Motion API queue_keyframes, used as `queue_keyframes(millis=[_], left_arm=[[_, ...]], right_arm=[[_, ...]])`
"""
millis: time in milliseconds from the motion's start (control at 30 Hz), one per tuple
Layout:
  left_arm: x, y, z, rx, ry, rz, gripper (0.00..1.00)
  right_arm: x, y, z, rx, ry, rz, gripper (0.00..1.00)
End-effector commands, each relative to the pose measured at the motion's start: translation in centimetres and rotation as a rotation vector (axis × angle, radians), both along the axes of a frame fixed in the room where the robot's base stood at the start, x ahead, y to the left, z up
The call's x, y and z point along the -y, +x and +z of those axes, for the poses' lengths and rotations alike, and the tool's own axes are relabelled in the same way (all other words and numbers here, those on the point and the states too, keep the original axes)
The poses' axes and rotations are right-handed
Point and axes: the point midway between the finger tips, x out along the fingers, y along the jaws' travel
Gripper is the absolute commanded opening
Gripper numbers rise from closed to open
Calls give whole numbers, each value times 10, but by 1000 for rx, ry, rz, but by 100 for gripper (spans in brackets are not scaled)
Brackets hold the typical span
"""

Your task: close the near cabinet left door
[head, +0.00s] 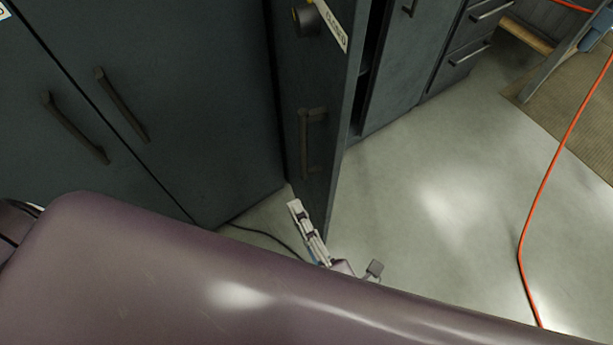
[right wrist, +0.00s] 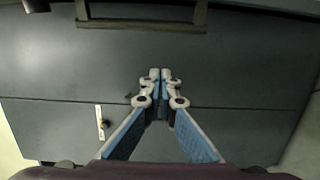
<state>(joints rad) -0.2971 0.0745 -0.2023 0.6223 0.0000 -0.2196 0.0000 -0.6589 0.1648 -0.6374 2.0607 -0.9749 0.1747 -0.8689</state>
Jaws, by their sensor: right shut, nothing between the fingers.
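A dark grey cabinet door (head: 310,80) stands swung open in the middle of the head view, edge toward the right. It has a bar handle (head: 312,143), a round black knob near the top and a white label strip. A dark gap shows behind it. My right gripper (head: 297,208) is low by the door's bottom, partly hidden by my purple arm. In the right wrist view its fingers (right wrist: 161,76) are together and empty, in front of a dark panel with a handle (right wrist: 140,24). I cannot tell whether they touch it. My left gripper is out of view.
A closed two-door dark cabinet (head: 190,90) with two bar handles stands at left. A door (head: 405,75) and drawers (head: 465,55) stand behind at right. An orange cable (head: 522,235) crosses the open floor (head: 430,220) at right. A black cable (head: 265,235) lies below.

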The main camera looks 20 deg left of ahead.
Motion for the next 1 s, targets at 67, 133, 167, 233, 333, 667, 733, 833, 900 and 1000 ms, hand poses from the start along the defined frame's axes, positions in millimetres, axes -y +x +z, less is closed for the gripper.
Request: queue_keyframes(millis=[67,133,167,233,333,667,733,833,900,1000], left_arm=[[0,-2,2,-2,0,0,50],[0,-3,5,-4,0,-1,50],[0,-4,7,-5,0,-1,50],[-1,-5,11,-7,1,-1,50],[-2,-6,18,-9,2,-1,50],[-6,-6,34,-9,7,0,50],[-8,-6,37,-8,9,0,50],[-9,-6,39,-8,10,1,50],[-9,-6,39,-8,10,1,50],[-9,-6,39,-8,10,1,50]], right_arm=[[-4,3,4,9,0,1,0],[-9,9,5,9,0,1,0],[-12,13,6,9,0,1,0],[-21,22,6,9,1,0,0],[-36,38,7,8,2,1,0],[-53,79,4,3,-3,-1,0],[-45,83,4,4,-2,0,0],[-37,86,3,2,1,-1,0],[-33,88,2,3,0,-1,0],[-31,89,2,3,1,-1,0]])
